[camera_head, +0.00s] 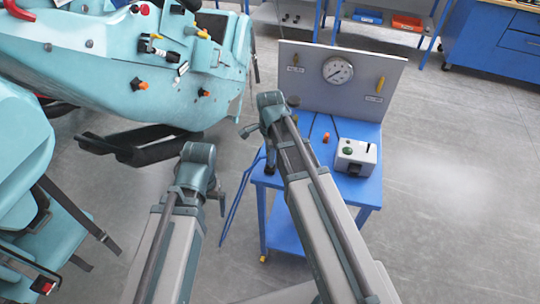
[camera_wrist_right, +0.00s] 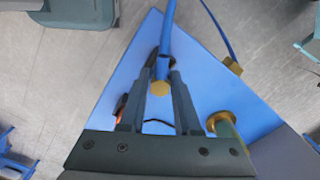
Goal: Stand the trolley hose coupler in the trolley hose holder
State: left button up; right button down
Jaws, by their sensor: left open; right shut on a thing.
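My right gripper (camera_wrist_right: 163,72) is shut on the trolley hose coupler (camera_wrist_right: 159,88), a part with a brass hex end, seen in the right wrist view. A blue hose (camera_wrist_right: 167,25) runs from it to the top of that view. The coupler is over the blue trolley top. A brass round-rimmed part with a green body (camera_wrist_right: 222,120) is to the right of the fingers, apart from the coupler; I cannot tell whether it is the holder. In the head view my left gripper (camera_head: 220,203) is open, left of the trolley, its fingers small and partly hidden.
The blue trolley (camera_head: 362,188) carries a grey panel (camera_head: 300,65) with a gauge (camera_head: 338,70) and a pale box with a green button (camera_head: 356,156). An orange part (camera_head: 326,137) is beside the box. A turquoise coaster car (camera_head: 160,80) stands left. Open floor lies right.

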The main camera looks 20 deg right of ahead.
jog(key=c, duration=0.5)
grip_release()
jog(key=shift+c, duration=0.2)
jog(key=shift+r, duration=0.1)
notch_tip(320, 180, up, 14)
jog(key=p, duration=1.3)
jog(key=shift+p, duration=0.4)
jog(key=shift+f, duration=0.2)
